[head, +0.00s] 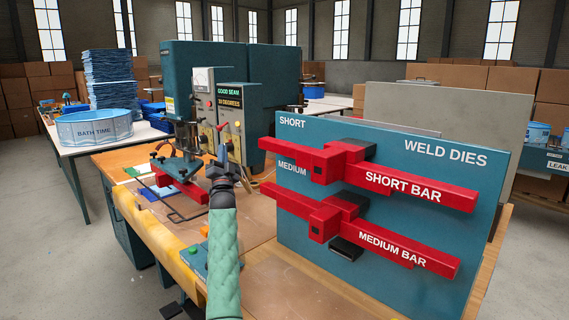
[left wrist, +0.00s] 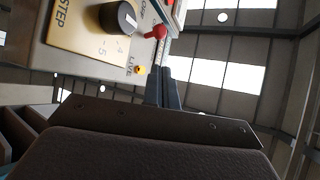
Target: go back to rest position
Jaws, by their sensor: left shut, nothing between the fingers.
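My left gripper (head: 222,158) is shut and empty in the head view, raised in front of the teal welding machine's control boxes (head: 232,122). In the left wrist view its closed fingers (left wrist: 168,90) point up, close beside a control panel (left wrist: 90,30) with a black knob (left wrist: 118,18) and a red switch (left wrist: 155,32). I cannot tell whether the fingers touch the panel. My left forearm in its green sleeve rises from the bottom middle of the head view. My right gripper is not in view.
A blue weld dies board (head: 400,140) with red short bar (head: 418,191) and medium bar (head: 405,249) stands right of my arm. A red die (head: 182,190) sits under the press. A round tub (head: 95,128) stands on the left table. The bench front is mostly clear.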

